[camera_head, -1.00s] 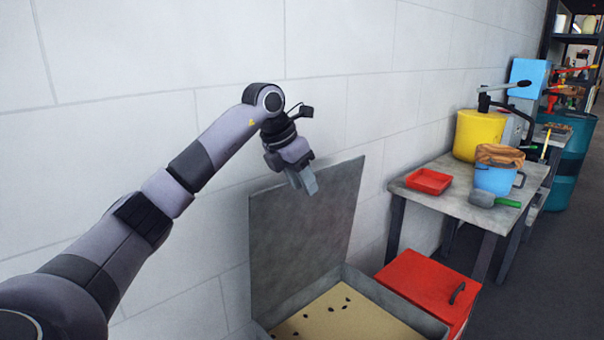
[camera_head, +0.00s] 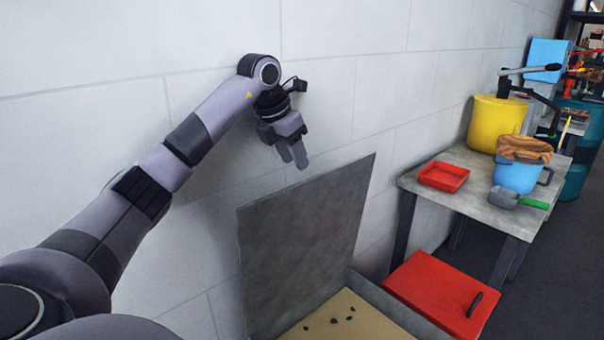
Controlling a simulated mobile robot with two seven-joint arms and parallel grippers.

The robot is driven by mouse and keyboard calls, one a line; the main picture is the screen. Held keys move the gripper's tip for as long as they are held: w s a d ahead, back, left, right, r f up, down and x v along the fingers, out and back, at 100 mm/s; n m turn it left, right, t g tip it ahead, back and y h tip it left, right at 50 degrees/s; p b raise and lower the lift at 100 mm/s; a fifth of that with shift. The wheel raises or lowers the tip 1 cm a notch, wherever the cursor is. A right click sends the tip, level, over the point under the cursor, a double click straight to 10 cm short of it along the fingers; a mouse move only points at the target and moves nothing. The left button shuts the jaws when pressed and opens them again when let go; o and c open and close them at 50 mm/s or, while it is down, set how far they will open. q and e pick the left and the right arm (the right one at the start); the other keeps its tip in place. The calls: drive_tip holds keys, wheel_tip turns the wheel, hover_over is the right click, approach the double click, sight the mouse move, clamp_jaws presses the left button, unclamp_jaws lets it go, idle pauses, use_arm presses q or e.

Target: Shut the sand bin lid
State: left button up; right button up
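The sand bin lid (camera_head: 305,245) is a flat grey panel standing upright, open, at the back of the grey sand bin (camera_head: 398,305). The bin holds tan sand (camera_head: 365,325) with several dark lumps, and its front is cut off by the picture's bottom edge. My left gripper (camera_head: 293,157) points down just above the lid's top edge in the picture, with a small gap between them. Its two fingers look close together with nothing between them. Whether it is in front of or behind the lid is hard to tell. My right gripper is not in view.
A pale block wall (camera_head: 420,60) runs behind the bin. A red box (camera_head: 435,290) with a black handle stands right of the bin. Behind it, a grey table (camera_head: 470,200) carries a red tray (camera_head: 443,176), blue bucket (camera_head: 517,175), scoop (camera_head: 503,197) and yellow drum (camera_head: 497,120).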

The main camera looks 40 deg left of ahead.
use_arm(q)
drive_tip(key=x, duration=0.6)
drive_tip(key=shift+d+f, duration=0.1)
drive_tip(key=shift+f, duration=0.25)
clamp_jaws()
